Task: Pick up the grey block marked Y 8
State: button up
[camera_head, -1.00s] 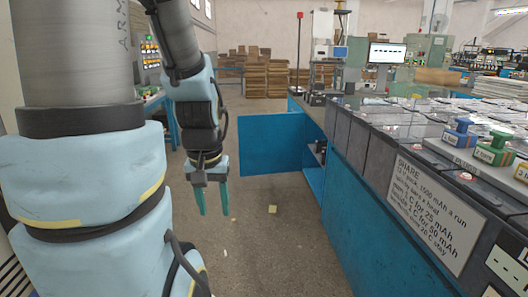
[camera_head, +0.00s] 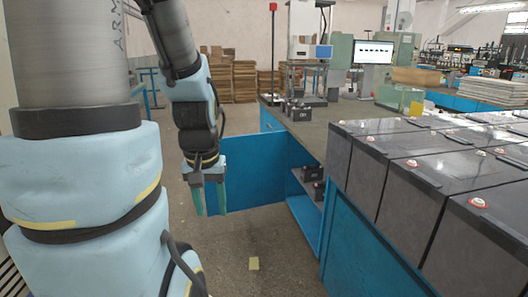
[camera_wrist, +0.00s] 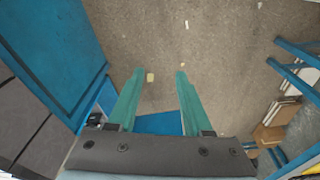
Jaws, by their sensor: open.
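My gripper (camera_head: 209,199) hangs with its two green fingers apart and empty, over the floor left of the blue cabinet. In the wrist view my gripper (camera_wrist: 156,76) is open, with only floor and a blue panel between and beyond its fingers. I cannot make out a grey block marked Y 8 in either current view.
Large dark batteries (camera_head: 398,165) stand in rows on the blue bench at right. A blue cabinet door (camera_head: 245,171) stands open before my gripper. Small black batteries (camera_head: 312,174) sit on the shelf. A yellowish piece (camera_head: 254,263) lies on the floor. A monitor (camera_head: 372,52) stands behind.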

aim_at(318, 190)
jog(key=i+l+u, duration=0.2)
jog(key=i, duration=0.35)
jog(key=i+l+u, duration=0.15)
jog(key=i, duration=0.35)
jog(key=i+l+u, duration=0.2)
jog(key=i, duration=0.3)
jog(key=i+l+z, duration=0.1)
jog(key=i+l, duration=0.25)
jog(key=l, duration=0.15)
jog(key=i+l+z, duration=0.1)
jog(key=i+l, duration=0.25)
jog(key=l, duration=0.1)
